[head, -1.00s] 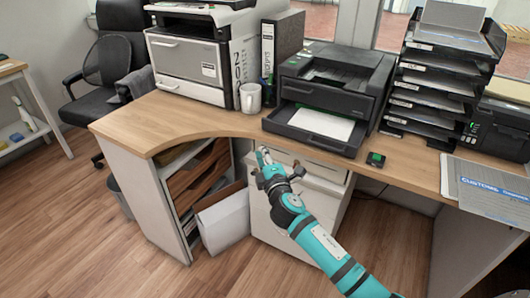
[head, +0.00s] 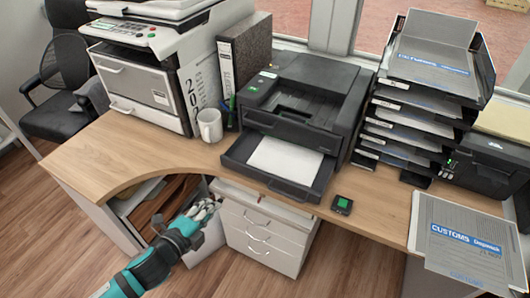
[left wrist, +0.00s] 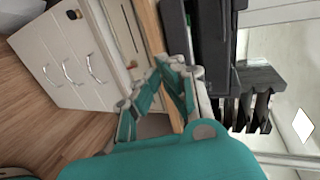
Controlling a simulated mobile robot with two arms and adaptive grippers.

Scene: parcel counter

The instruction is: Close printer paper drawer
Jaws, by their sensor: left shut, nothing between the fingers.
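The black printer (head: 308,98) stands on the wooden counter. Its paper drawer (head: 240,150) is pulled out at the front, with white paper (head: 285,160) lying in it. My left gripper (head: 212,204) is shut and empty, in front of the counter edge, left of and lower than the drawer, not touching it. In the left wrist view my gripper's fingers (left wrist: 162,66) come together near the counter edge, with dark printer parts (left wrist: 207,45) beyond. My right gripper is not in view.
A white mug (head: 209,125) and binder (head: 243,60) stand left of the printer. Stacked trays (head: 425,95) are at right. A white drawer cabinet (head: 265,232) is below the counter (head: 130,150).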

